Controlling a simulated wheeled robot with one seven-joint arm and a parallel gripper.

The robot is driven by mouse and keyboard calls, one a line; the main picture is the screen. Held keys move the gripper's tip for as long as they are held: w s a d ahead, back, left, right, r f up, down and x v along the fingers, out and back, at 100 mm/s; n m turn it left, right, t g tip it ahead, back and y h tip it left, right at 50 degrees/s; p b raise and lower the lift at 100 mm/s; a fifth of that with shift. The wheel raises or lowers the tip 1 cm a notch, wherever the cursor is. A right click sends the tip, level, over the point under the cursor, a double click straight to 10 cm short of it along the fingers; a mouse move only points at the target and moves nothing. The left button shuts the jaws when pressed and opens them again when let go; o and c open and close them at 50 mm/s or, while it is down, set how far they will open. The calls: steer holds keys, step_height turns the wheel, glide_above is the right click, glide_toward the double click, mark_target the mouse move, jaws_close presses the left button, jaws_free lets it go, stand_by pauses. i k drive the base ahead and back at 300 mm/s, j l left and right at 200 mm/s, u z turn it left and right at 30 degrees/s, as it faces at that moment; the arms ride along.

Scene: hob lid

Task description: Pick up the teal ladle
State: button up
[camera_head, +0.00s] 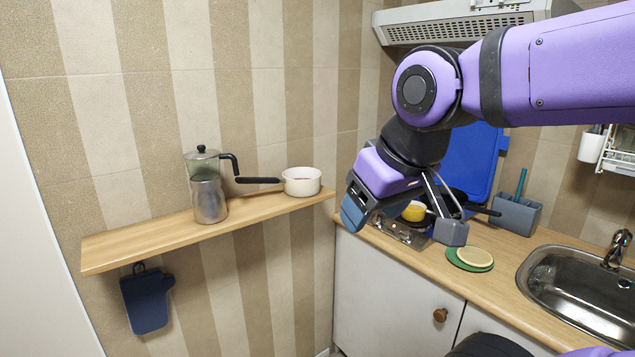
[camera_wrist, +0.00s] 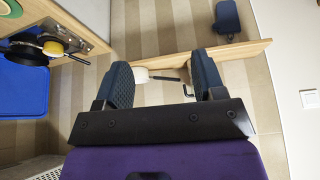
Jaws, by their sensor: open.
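A teal utensil handle (camera_head: 521,182), perhaps the ladle's, stands upright in a grey-blue holder (camera_head: 517,214) at the back of the counter. Only its upper part shows; the lower end is hidden in the holder. My gripper (camera_head: 402,222) is in front of the hob, left of the holder and well apart from it. Its two fingers are spread with nothing held. In the wrist view my gripper (camera_wrist: 163,75) points toward the wall shelf, and the teal handle is not in view there.
A blue hob lid (camera_head: 470,160) stands raised behind the hob (camera_head: 402,232), with a yellow item (camera_head: 414,211) there. A green round mat (camera_head: 456,261) and sink (camera_head: 580,290) lie right. A moka pot (camera_head: 208,190) and white saucepan (camera_head: 302,181) stand on the wall shelf (camera_head: 150,243).

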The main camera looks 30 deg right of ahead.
mark_target(521, 181)
steer(key=z, duration=2)
